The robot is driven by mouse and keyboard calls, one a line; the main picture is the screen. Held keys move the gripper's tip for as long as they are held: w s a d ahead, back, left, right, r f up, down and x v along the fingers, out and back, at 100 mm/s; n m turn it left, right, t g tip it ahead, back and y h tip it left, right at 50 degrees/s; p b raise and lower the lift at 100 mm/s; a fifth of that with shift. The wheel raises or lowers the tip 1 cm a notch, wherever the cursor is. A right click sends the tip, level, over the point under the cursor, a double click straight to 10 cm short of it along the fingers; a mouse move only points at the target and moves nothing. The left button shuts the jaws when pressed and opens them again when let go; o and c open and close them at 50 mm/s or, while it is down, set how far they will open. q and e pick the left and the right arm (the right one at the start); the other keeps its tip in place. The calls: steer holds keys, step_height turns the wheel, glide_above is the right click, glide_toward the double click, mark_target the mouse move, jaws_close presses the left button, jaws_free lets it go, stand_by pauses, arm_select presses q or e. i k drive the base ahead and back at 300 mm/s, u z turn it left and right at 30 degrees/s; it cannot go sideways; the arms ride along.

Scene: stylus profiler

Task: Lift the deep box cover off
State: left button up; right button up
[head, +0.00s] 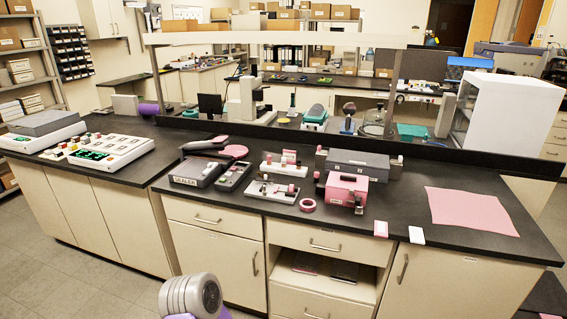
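No part here is clearly marked as the deep box cover. A large white box-like housing (510,112) stands at the right behind the bench's raised black edge, its left side showing an opening or frame. On the bench, a pink box (347,187) with dark and metal fittings sits in front of a long dark grey box (357,163). I cannot tell which of these, if any, is the cover. Neither gripper shows. A grey and purple part of my arm is at the bottom edge, away from these things.
A pink mat (470,211) lies flat at the bench's right. White button panels (111,149) are at left.

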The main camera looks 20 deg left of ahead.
mark_target(352, 183)
steer(key=u, duration=0.65)
steer(key=i, duration=1.2)
steer(key=z, duration=1.6)
